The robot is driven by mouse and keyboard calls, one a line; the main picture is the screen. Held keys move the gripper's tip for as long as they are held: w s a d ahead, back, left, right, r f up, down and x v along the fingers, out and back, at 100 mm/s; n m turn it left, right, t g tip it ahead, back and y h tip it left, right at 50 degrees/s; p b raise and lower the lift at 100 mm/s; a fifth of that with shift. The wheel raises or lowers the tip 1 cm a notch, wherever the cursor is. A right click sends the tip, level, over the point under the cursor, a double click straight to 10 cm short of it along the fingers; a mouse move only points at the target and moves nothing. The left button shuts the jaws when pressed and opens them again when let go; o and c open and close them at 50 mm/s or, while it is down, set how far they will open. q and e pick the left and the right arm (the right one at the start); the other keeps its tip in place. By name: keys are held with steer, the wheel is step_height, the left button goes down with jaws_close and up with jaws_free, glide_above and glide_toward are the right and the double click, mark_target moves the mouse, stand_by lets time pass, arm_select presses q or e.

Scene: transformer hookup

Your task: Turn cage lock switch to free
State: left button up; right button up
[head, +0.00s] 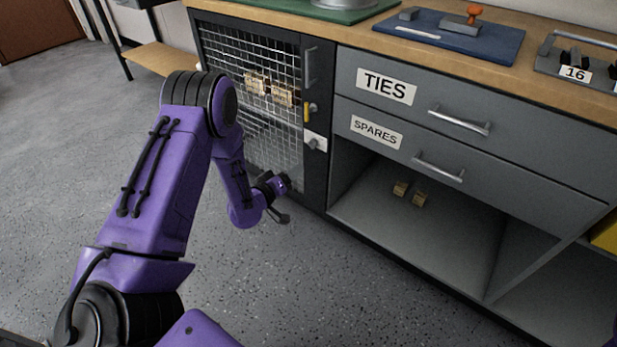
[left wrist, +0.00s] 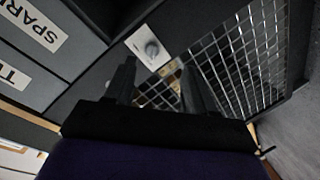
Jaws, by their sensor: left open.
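The cage lock switch (head: 315,142) is a grey round knob on a small white plate. It sits on the dark frame of the mesh cage door (head: 265,100), low beside the drawers. In the left wrist view the knob and plate (left wrist: 150,50) show just beyond the fingertips, with a small mark on the knob that is too small to read. My left gripper (head: 286,199) is open and empty, below and left of the switch in the head view. Its two dark fingers (left wrist: 158,78) are spread apart in the left wrist view, not visibly touching the switch. My right gripper is out of view.
A yellow latch (head: 307,111) and a grey door handle (head: 311,66) are above the switch. Brass-coloured parts (head: 270,88) sit behind the mesh. Drawers marked TIES (head: 386,86) and SPARES (head: 376,132) are to the right, above an open shelf (head: 430,235). The floor in front is clear.

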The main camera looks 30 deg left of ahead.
mark_target(312, 144)
arm_select(q)
steer(key=w+a+t+h+b, duration=0.1)
steer(key=w+b, duration=0.5)
steer(key=w, duration=0.7)
steer(key=shift+w+a+r+m+t, duration=0.15)
steer(key=shift+w+a+m+t, duration=0.15)
steer(key=shift+a+t, duration=0.35)
steer(key=c, duration=1)
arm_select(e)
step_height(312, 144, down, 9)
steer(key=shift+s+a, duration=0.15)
